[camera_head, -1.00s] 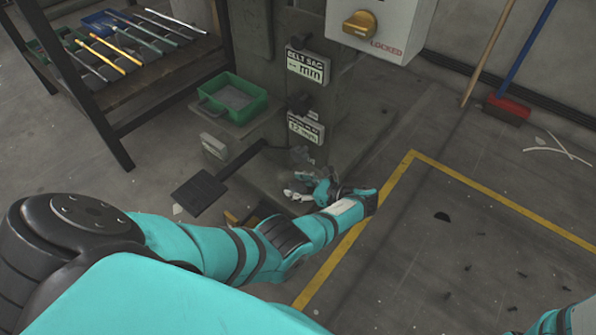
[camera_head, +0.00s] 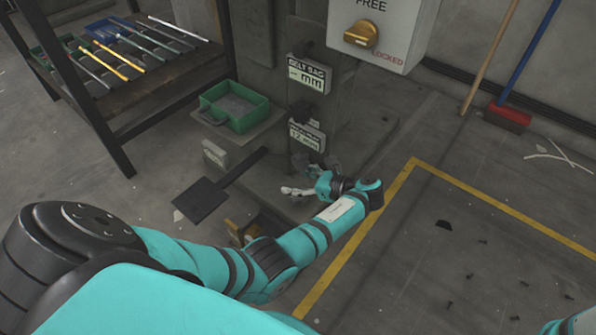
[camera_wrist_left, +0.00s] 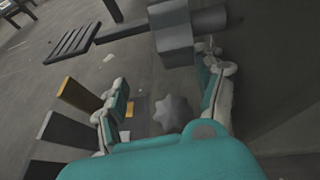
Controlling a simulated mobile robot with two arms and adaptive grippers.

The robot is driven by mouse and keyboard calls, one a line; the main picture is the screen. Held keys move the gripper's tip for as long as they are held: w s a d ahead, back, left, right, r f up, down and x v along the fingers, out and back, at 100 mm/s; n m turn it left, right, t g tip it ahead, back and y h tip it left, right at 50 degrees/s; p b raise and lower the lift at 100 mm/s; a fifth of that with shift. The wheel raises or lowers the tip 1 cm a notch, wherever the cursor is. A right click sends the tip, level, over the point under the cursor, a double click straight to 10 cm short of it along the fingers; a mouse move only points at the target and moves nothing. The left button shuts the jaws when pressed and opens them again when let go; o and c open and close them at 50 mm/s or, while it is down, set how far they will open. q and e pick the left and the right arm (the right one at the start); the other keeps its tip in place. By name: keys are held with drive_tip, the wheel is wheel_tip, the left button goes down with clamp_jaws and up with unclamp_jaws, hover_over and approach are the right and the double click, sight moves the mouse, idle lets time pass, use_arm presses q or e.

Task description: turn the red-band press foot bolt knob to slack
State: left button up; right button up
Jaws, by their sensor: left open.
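A grey lobed knob (camera_wrist_left: 172,112) shows in the left wrist view, low near the floor, between the fingers of my left gripper (camera_wrist_left: 164,84). The fingers are spread to either side of it, with a visible gap on the left; contact on the right is unclear. In the head view my left gripper (camera_head: 302,180) reaches to the foot of the grey press (camera_head: 318,112); the knob cannot be picked out there. No red band shows in either view. My right gripper is out of view.
A dark pedal (camera_head: 200,198) on a bar sticks out left of the press foot. Ochre and dark blocks (camera_wrist_left: 80,95) stand left of the fingers. A green tray (camera_head: 233,107) sits behind.

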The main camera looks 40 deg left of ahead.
use_arm(q)
drive_tip(key=shift+r, duration=1.8)
drive_tip(key=shift+d, duration=0.1)
